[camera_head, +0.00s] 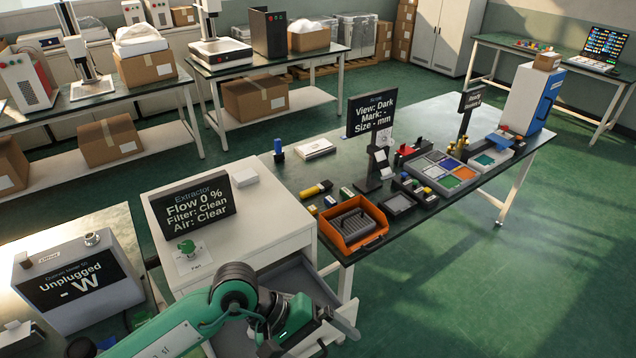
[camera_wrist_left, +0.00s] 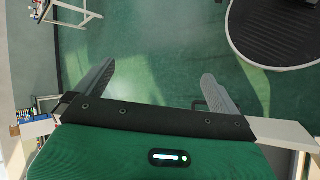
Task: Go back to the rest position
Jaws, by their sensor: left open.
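My left arm comes in from the bottom left of the head view, green and grey. Its gripper (camera_head: 335,325) is near the front of the white cabinet with the open drawer, in front of the work table. In the left wrist view the two grey fingers of the left gripper (camera_wrist_left: 155,85) stand wide apart. Nothing is between them, and green floor shows behind. My right gripper is in neither view.
A white cabinet (camera_head: 262,238) with an open drawer (camera_head: 300,272) stands beside my left arm. An orange tray (camera_head: 350,241) sits on the dark work table (camera_head: 420,125) behind it. An "Unplugged" box (camera_head: 75,278) stands at left. Green floor (camera_head: 500,290) is clear at right.

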